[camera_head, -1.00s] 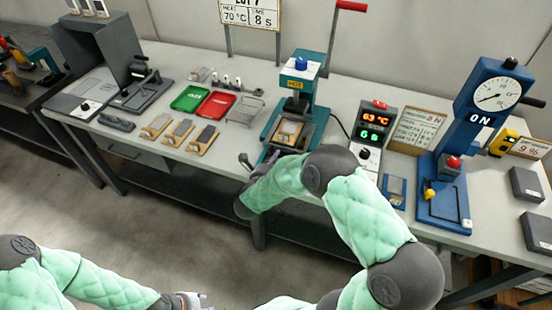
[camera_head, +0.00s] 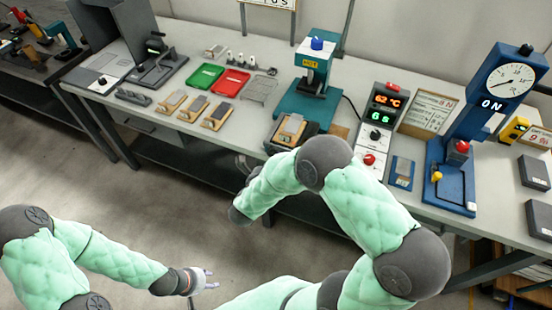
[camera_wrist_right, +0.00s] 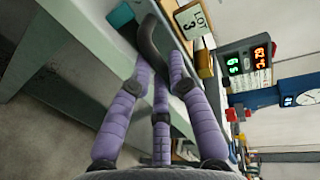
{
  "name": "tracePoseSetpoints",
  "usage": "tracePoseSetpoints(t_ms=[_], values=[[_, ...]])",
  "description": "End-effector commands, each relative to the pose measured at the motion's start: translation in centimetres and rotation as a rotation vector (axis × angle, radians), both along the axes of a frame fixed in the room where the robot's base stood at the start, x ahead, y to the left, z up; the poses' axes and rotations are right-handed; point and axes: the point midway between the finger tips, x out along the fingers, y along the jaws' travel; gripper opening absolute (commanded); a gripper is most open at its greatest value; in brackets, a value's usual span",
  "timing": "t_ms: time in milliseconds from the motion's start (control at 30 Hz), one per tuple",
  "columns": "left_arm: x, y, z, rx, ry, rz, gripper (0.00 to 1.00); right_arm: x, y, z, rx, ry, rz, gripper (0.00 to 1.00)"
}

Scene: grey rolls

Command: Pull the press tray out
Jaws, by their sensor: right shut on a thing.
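The teal press (camera_head: 312,82) stands on the bench in the head view. Its dark press tray (camera_head: 274,148) sits in front of the base, toward the bench's front edge, with a grey and wooden piece (camera_head: 292,127) on it. My right gripper (camera_head: 245,165) is at the front edge by the tray, partly hidden by my arm. In the right wrist view its purple fingers (camera_wrist_right: 160,75) are closed around a dark curved handle (camera_wrist_right: 152,40). My left gripper (camera_head: 208,279) is open and empty, low over the floor, away from the bench.
A display box (camera_head: 380,112) and a blue dial press (camera_head: 462,150) stand to the right. Green (camera_head: 206,76) and red (camera_head: 231,82) trays and several wooden-based pieces (camera_head: 194,108) lie to the left. The floor before the bench is clear.

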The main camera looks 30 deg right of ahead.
Motion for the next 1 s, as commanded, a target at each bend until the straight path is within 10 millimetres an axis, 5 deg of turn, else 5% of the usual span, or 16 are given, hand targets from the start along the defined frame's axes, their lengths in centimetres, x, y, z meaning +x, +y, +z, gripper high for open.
tracePoseSetpoints(t_ms=[67,100,200,633,1000], values=[[0.0,0.0,0.0,0.0,0.0,0.0,0.4,0.0,0.0,-0.1,0.0,0.001,0.0,0.0],[0.0,0.0,0.0,0.0,0.0,0.0,0.4,0.0,0.0,-0.1,0.0,0.001,0.0,0.22],[0.0,0.0,0.0,0.0,0.0,0.0,0.4,0.0,0.0,-0.1,0.0,0.001,0.0,0.43],[0.0,0.0,0.0,0.0,0.0,0.0,0.4,-0.4,0.5,0.1,0.0,0.0,0.002,0.43],[0.0,0.0,0.0,0.0,0.0,0.0,0.4,-4.0,5.0,1.4,0.0,0.0,0.006,0.43]])
